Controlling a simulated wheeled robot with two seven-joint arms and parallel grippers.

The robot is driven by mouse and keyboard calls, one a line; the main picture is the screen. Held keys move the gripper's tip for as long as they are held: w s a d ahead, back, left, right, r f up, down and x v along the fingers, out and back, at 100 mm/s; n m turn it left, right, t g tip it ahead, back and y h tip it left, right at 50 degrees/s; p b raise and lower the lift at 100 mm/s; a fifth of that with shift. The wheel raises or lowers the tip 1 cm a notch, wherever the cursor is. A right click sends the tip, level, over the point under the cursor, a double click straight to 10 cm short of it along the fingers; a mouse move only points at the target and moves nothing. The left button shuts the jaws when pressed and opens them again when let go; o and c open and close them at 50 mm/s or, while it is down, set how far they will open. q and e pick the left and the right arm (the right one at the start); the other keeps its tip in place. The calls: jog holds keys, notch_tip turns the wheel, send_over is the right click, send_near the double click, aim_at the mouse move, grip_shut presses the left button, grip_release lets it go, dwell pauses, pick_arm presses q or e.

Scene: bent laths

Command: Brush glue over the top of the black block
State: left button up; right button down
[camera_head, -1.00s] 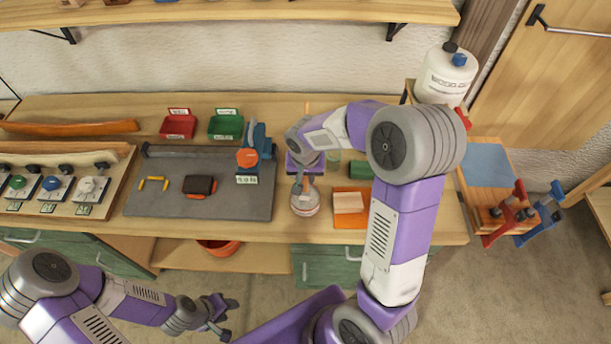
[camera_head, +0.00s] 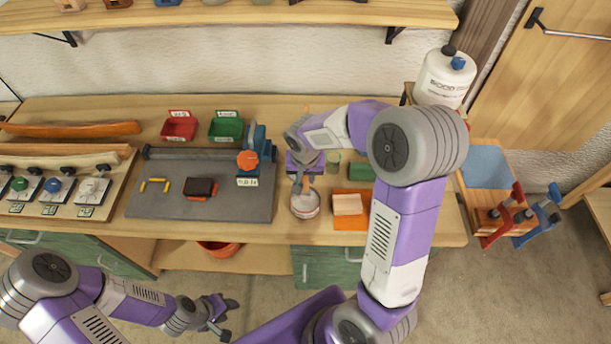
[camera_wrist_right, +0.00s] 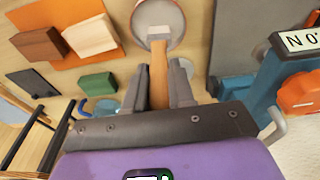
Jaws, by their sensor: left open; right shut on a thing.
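The black block (camera_head: 201,187) lies on the grey mat (camera_head: 240,205), on top of something orange that shows along its front edge. My right gripper (camera_head: 305,172) is over the bench to the right of the mat. It is shut on the wooden handle of the brush (camera_wrist_right: 159,70), also seen in the right wrist view (camera_wrist_right: 172,90). The brush's pale head is at the mouth of the round glue pot (camera_head: 305,206); how deep it sits is unclear. My left gripper (camera_head: 222,318) is open and empty, low in front of the bench.
A blue tool with an orange knob (camera_head: 247,160) stands at the mat's right end. Wooden blocks (camera_head: 348,204) on an orange sheet and a green block (camera_head: 361,171) lie right of the pot. Red (camera_head: 179,128) and green (camera_head: 226,128) bins stand behind. The mat's front is clear.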

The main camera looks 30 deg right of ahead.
jog(key=shift+r+p, duration=1.65)
jog(key=shift+r, duration=1.1)
jog(key=shift+f, duration=0.1)
